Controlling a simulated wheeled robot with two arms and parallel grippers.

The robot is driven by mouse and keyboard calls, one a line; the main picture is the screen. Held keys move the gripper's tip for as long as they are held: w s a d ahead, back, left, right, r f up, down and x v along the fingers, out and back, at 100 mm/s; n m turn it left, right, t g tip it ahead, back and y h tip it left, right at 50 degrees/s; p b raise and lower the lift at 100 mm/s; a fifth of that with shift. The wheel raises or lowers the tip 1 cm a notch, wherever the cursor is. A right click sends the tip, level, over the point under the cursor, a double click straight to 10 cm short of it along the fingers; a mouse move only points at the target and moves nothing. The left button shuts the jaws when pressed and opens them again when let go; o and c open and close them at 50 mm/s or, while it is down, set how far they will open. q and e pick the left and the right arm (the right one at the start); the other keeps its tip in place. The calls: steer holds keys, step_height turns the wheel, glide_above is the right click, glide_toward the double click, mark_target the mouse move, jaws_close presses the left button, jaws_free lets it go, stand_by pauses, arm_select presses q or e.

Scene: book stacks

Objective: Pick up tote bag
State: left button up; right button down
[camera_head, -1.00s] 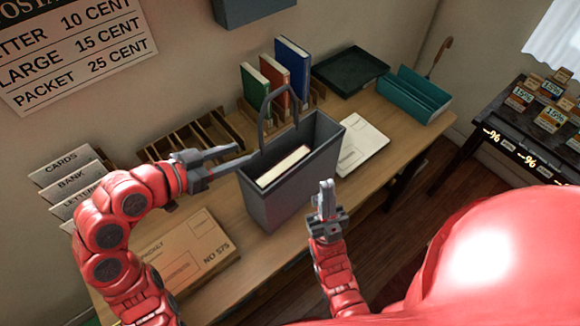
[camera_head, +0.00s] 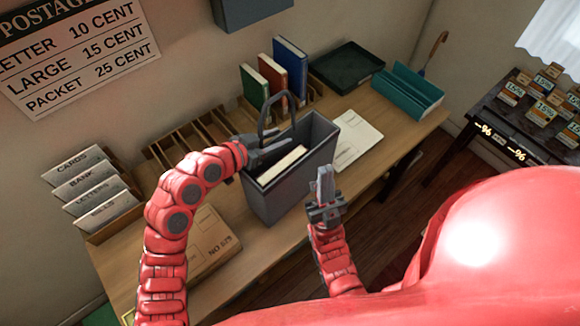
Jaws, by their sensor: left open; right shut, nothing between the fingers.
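The tote bag (camera_head: 279,199) is a grey open-topped bag standing upright on the wooden table, with a cream book or block (camera_head: 283,165) inside. Its dark handle loop (camera_head: 263,111) rises from the rear side. My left gripper (camera_head: 282,150) is open at the bag's upper left rim, close to the base of the handle; whether it touches is hard to tell. My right gripper (camera_head: 325,180) is shut and empty, pointing up in front of the bag's right side.
Blue, red and green books (camera_head: 290,68) stand behind the bag. A white envelope (camera_head: 356,138) lies right of it, and a cardboard packet (camera_head: 213,238) lies left. A teal tray (camera_head: 408,92), a dark tray (camera_head: 347,66) and a card sorter (camera_head: 92,190) are also on the table (camera_head: 125,250).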

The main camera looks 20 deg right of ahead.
arm_select(q)
steer(key=shift+w+d+f, duration=0.1)
steer(key=shift+d+f, duration=0.05)
steer(key=shift+d, duration=0.1)
steer(key=shift+c, duration=0.2)
jaws_close()
stand_by(1.1)
